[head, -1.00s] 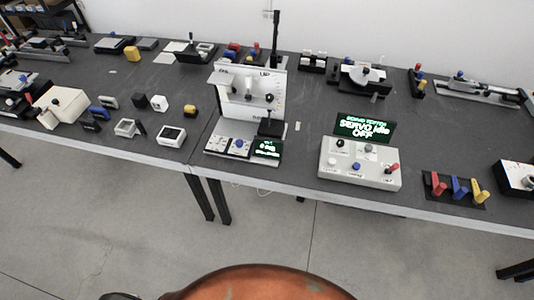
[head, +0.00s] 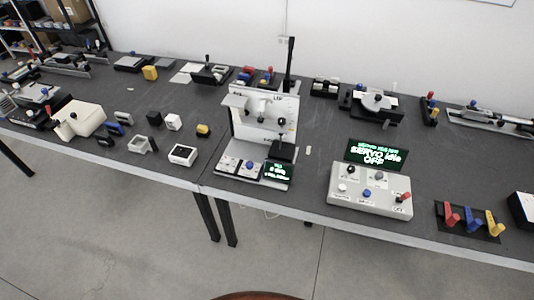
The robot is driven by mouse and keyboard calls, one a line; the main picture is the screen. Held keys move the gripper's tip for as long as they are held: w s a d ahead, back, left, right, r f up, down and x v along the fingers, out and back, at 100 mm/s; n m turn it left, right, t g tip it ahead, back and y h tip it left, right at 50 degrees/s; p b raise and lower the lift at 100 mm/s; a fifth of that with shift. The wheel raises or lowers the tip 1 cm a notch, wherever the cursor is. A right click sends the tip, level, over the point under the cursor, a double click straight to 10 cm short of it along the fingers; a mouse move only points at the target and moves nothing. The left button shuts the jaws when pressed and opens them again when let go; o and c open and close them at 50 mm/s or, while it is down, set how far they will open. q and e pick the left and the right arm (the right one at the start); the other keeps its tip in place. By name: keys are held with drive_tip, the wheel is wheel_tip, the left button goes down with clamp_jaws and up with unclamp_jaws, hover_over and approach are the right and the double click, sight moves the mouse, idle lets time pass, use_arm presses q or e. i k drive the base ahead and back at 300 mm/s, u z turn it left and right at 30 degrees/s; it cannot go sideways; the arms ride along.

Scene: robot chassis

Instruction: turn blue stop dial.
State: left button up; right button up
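A grey control box (head: 370,203) stands on the right half of the table. A blue knob (head: 367,193) sits low in the middle of its top, with a red-tipped lever (head: 404,197) to its right. A second blue knob (head: 250,165) is on the flat base of the white upright panel unit (head: 262,112) near the middle. The labels beside both knobs are too small to read, so I cannot tell which is the stop dial. Neither of my grippers is in view, and nothing touches either knob.
A screen (head: 376,154) behind the grey box reads "SERVO Idle OFF". Red, blue and yellow levers (head: 468,219) stand to its right. Several small boxes and devices cover the left of the dark table (head: 215,150). The floor (head: 130,235) in front is clear.

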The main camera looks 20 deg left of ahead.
sight(249, 165)
drive_tip(key=z, duration=0.05)
drive_tip(key=k, duration=0.35)
drive_tip(key=u, duration=0.7)
drive_tip(key=i, duration=0.95)
drive_tip(key=u, duration=0.5)
